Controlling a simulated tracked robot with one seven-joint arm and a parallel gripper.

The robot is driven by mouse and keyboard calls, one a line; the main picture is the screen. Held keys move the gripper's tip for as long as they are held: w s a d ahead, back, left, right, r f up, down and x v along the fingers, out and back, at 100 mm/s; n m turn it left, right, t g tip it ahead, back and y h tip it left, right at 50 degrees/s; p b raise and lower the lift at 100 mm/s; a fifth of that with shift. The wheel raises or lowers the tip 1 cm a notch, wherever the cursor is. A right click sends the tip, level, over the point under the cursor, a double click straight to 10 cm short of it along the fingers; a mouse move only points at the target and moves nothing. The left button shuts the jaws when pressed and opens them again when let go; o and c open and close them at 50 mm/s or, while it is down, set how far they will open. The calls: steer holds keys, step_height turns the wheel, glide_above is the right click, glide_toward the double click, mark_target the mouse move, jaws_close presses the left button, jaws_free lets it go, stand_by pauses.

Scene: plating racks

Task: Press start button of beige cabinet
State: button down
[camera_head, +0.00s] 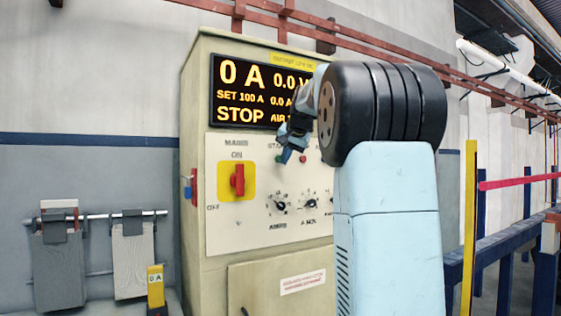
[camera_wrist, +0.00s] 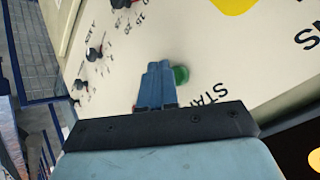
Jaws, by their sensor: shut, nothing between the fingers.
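The beige cabinet (camera_head: 228,278) stands at the centre of the head view, with a lit display (camera_head: 240,94) reading 0 A and STOP. The green start button (camera_wrist: 181,74) shows in the wrist view beside the label starting with STA. In the head view only a green bit of it (camera_head: 279,158) shows by my gripper. My gripper (camera_wrist: 158,66) is shut and empty, its blue fingertips just beside the green button in the picture. It also shows in the head view (camera_head: 286,156) in front of the panel. I cannot tell whether the tips touch the button or panel.
A red mains switch (camera_head: 238,180) on a yellow plate is left of the start button. A red button (camera_head: 303,159) is to its right. Black knobs (camera_head: 281,206) sit below. Grey plates (camera_head: 58,270) hang on a rail at left. My arm hides the cabinet's right side.

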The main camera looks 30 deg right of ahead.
steer(key=shift+w, duration=0.15)
steer(key=shift+w, duration=0.25)
steer(key=shift+w+r, duration=0.1)
steer(key=shift+w, duration=0.4)
stand_by(0.9)
steer(key=shift+s, duration=0.95)
steer(key=shift+s+d, duration=0.1)
steer(key=shift+s, duration=2.4)
